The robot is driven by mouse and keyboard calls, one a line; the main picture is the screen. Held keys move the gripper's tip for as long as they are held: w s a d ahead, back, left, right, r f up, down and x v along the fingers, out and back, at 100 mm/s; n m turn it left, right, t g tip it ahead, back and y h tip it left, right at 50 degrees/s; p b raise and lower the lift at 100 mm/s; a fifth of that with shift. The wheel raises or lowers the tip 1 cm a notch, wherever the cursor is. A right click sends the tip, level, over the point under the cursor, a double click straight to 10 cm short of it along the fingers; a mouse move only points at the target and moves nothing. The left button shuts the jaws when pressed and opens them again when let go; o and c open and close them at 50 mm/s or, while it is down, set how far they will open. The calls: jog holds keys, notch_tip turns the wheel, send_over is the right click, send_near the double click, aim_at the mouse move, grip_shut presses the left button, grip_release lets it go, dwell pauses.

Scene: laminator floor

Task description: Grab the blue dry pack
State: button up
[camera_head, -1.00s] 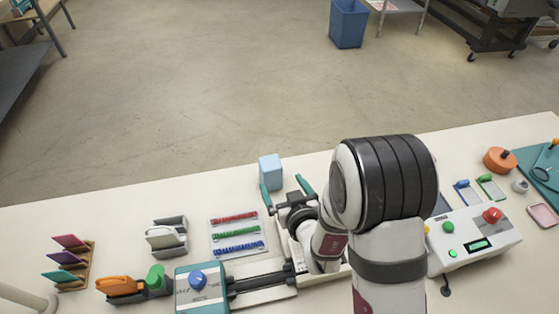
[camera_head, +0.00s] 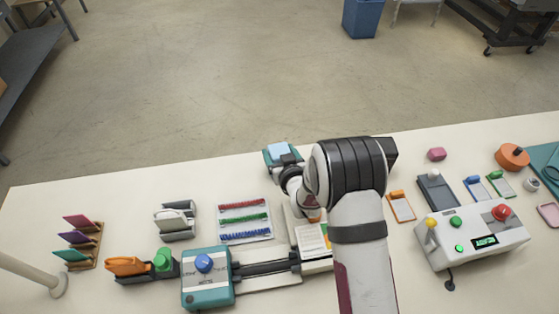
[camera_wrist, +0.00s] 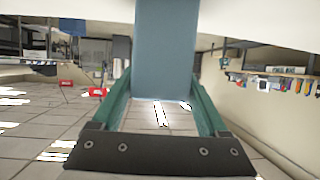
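The blue dry pack (camera_head: 279,150) is a pale blue block near the table's far edge, left of the wrist. In the wrist view the pack (camera_wrist: 165,45) fills the middle from the top edge down. My gripper (camera_head: 281,156) is around it, one teal finger on each side. In the wrist view both fingers of my gripper (camera_wrist: 164,88) meet the pack's sides with no clear gap, so it looks shut on the pack. The pack's base is hidden, and I cannot tell whether it rests on the table.
The laminator (camera_head: 207,278) with a blue knob lies in front, partly under my arm. A card of coloured combs (camera_head: 243,221) and grey-white staplers (camera_head: 175,221) lie to the left. A control box (camera_head: 473,238) with buttons stands right. Open floor (camera_head: 200,90) lies beyond the table.

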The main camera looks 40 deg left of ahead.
grip_shut()
jog(key=shift+r, duration=0.15)
